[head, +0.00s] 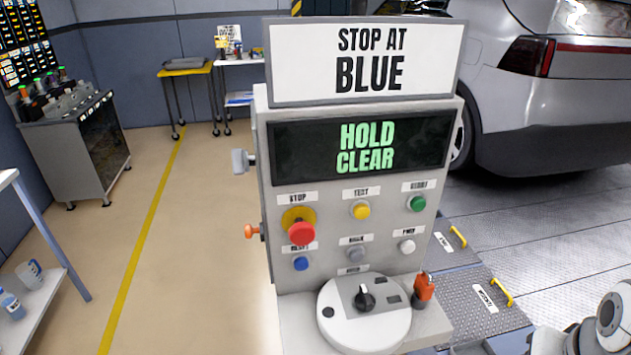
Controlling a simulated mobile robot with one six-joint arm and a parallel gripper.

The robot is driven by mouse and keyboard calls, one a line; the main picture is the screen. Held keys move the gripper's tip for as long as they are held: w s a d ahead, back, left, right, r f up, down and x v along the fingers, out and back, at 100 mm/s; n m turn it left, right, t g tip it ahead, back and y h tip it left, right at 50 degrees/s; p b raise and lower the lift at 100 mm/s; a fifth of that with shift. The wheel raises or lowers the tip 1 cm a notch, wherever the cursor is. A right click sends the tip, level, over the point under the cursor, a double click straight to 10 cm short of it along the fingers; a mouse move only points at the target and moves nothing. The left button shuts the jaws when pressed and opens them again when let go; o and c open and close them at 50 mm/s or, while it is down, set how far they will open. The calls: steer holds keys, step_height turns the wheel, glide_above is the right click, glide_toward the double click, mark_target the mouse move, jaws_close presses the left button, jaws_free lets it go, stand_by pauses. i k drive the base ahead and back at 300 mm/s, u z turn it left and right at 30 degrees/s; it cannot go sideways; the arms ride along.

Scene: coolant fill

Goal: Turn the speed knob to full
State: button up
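A black knob (364,298) sits on a round white dial plate (340,325) at the foot of the control panel (285,170). It is the only rotary knob I see on the panel front, and its pointer appears to aim upward. The small dark marks around it are too small to read. The panel's screen (420,145) reads "HOLD CLEAR" in green. A sign (300,65) on top reads "STOP AT BLUE". Part of my arm shows at the lower right corner, apart from the knob. My gripper's fingers are not in view.
A red stop button (301,233) and several coloured buttons fill the panel above the dial. An orange-red part (423,288) stands upright close to the dial's right. A silver car (570,105) is behind right. The floor at left (190,250) is clear.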

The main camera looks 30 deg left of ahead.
mark_target(242, 162)
steer(key=u, duration=0.4)
steer(key=k, duration=1.15)
steer(key=u, duration=0.95)
steer(key=i, duration=1.15)
steer(key=u, duration=0.35)
steer(key=k, duration=1.2)
steer(key=u, duration=0.8)
steer(key=i, duration=1.7)
steer(key=z, duration=0.7)
